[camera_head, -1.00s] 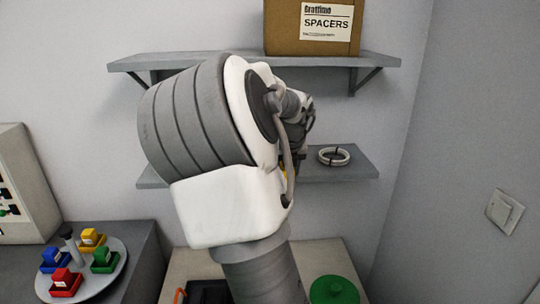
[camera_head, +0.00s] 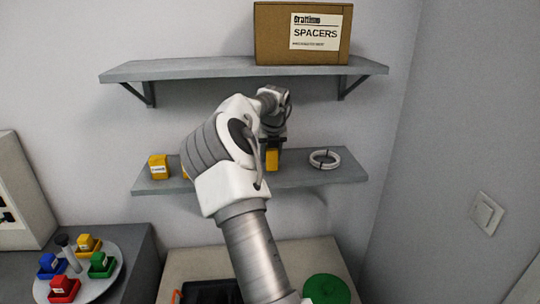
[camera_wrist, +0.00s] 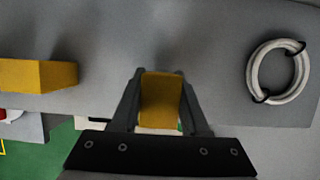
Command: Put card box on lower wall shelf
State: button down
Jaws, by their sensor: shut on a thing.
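A small yellow card box (camera_head: 272,160) is between the fingers of my gripper (camera_head: 272,146), over the lower wall shelf (camera_head: 225,183). In the wrist view the card box (camera_wrist: 161,100) sits between both dark fingers of my gripper (camera_wrist: 160,92), which is shut on it. I cannot tell whether its underside touches the shelf. Another yellow box (camera_head: 158,167) stands at the shelf's left end. A further yellow box (camera_head: 185,172) is mostly hidden behind my arm. One yellow box (camera_wrist: 38,75) also shows at the left of the wrist view.
A white cable coil (camera_head: 325,159) lies on the lower shelf, right of my gripper. The upper shelf (camera_head: 200,69) above bears a brown SPACERS box (camera_head: 302,33). Bare shelf shows between the card box and the coil. A round tray (camera_head: 100,283) with coloured pieces stands lower left.

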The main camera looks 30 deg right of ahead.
jog(key=shift+w+d+p, duration=0.3)
jog(key=shift+w+d, duration=0.15)
jog(key=shift+w, duration=0.4)
jog(key=shift+s+a+f, duration=0.1)
jog(key=shift+f, duration=0.7)
jog(key=shift+f, duration=0.1)
jog(key=shift+c, duration=2)
grip_release()
